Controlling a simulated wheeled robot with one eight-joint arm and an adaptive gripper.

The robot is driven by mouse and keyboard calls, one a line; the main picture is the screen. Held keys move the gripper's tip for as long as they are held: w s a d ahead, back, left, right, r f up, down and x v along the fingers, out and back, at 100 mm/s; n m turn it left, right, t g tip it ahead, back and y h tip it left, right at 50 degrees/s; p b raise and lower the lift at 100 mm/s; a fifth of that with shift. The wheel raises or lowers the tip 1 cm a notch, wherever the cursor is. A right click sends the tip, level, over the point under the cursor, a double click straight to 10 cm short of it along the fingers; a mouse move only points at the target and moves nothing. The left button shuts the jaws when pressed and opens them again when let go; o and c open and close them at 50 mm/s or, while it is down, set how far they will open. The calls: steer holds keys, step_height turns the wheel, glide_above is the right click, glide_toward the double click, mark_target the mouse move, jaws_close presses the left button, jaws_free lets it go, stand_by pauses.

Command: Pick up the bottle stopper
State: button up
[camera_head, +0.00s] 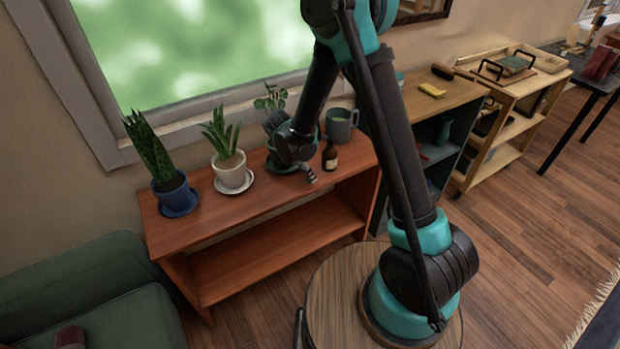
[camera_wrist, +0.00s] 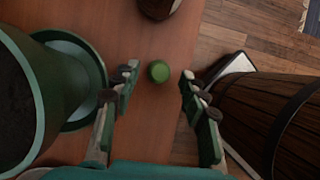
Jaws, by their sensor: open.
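A small round green piece, which looks like the bottle stopper (camera_wrist: 159,71), sits on the reddish wooden shelf top (camera_wrist: 155,115). In the wrist view it lies between the tips of my gripper (camera_wrist: 158,80), with a gap on both sides. My gripper is open and empty, pointing down over the shelf. In the head view my gripper (camera_head: 309,176) is low over the shelf top near its front edge; I cannot make out the stopper there.
A dark brown bottle (camera_head: 330,156) stands close to my gripper, with a grey-green mug (camera_head: 340,127) behind it. A green pot (camera_wrist: 25,95) on a saucer (camera_wrist: 90,62) is close on the left. Potted plants (camera_head: 230,168) stand farther left. The shelf's front edge is near.

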steer(key=shift+w+d+f, duration=0.15)
steer(key=shift+d+f, duration=0.05)
steer(key=shift+f, duration=0.45)
steer(key=c, duration=0.9)
steer(key=shift+o, duration=0.2)
